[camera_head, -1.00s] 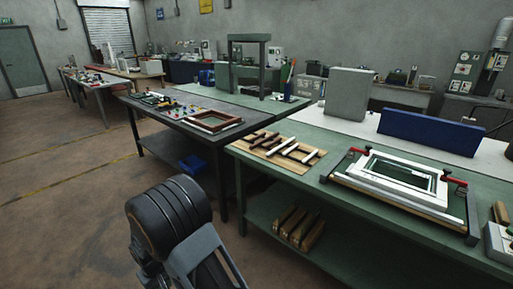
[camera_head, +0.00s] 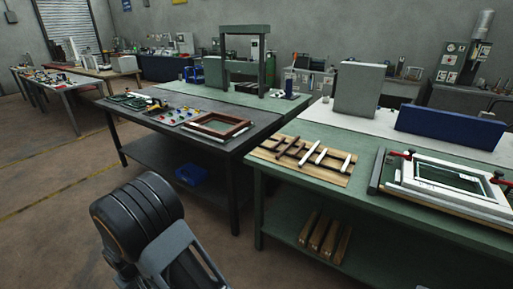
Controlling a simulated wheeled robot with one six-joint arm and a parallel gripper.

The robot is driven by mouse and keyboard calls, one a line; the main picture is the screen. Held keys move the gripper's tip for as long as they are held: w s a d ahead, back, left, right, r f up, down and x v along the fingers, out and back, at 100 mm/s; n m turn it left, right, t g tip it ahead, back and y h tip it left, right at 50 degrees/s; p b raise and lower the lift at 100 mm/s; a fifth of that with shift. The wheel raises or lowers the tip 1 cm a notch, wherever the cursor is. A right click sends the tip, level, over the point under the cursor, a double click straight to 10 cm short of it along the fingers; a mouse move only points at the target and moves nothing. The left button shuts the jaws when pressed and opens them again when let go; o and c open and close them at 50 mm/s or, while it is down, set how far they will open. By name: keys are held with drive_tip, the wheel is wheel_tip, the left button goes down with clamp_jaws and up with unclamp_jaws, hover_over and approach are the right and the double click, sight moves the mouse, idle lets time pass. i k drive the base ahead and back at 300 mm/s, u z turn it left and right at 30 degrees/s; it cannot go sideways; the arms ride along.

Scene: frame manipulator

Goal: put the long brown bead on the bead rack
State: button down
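A light wooden board (camera_head: 341,180) lies on the green table and carries several short dark brown and white strips, side by side and slanted. It looks like a bead rack, but I cannot tell for sure. The dark brown strips (camera_head: 287,148) are at its left and middle, the white ones (camera_head: 314,157) among them and at its right. I cannot tell which brown one is the long bead. My black and grey arm shows at the lower left, well apart from the board. My gripper is not in view.
The green table (camera_head: 390,215) holds a white frame (camera_head: 440,163) in a clamping fixture at the right. A blue block (camera_head: 450,125) and a grey block (camera_head: 358,88) stand behind. The dark table (camera_head: 160,123) carries a brown frame (camera_head: 213,137). Open floor (camera_head: 60,190) lies left.

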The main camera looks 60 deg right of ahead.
sight(269, 142)
drive_tip(key=i, duration=2.05)
drive_tip(key=z, duration=2.7)
